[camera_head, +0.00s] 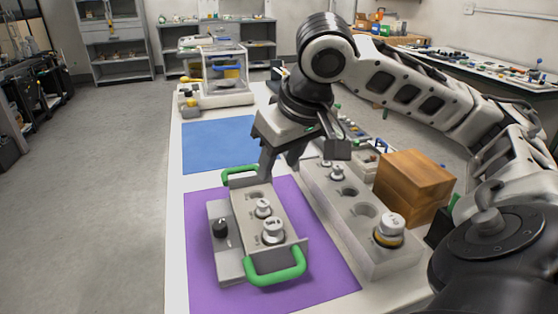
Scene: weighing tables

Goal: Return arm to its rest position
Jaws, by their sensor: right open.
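My right arm (400,85) reaches in from the right, bent over the table. My right gripper (278,165) points down and is open and empty, just above and behind the far end of a grey tray (232,268) with green handles (276,268). My left gripper is not in view.
A pale block with sockets (330,205) holds several weights, including a large one (389,230), right of the mat. A wooden box (412,185) stands beside it. A blue mat (218,146) and a glass-sided balance (215,75) lie farther back. Floor at left is clear.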

